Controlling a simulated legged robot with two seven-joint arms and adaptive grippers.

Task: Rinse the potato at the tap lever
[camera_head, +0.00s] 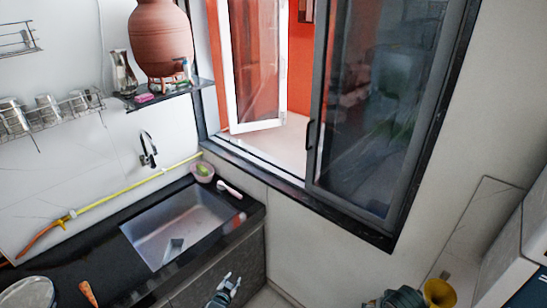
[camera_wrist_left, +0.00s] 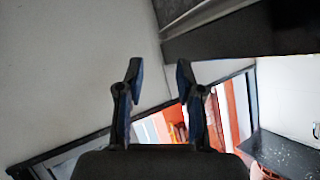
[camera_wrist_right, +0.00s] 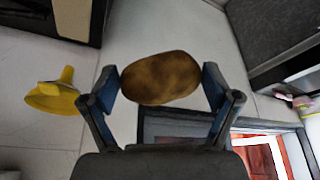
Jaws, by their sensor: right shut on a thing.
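The brown potato (camera_wrist_right: 160,78) sits between the two blue-padded fingers of my right gripper (camera_wrist_right: 161,80), which is shut on it. The potato does not show in the head view; only part of my right arm shows at the bottom right. My left gripper (camera_head: 228,285) is in front of the cabinet below the sink. In the left wrist view its fingers (camera_wrist_left: 158,72) stand apart with nothing between them. The dark curved tap (camera_head: 148,150) is on the white wall above the sink (camera_head: 178,222). Its lever is too small to make out clearly.
A clay pot (camera_head: 160,38) stands on a wall shelf. A yellow funnel-like thing (camera_head: 440,292) is at bottom right.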

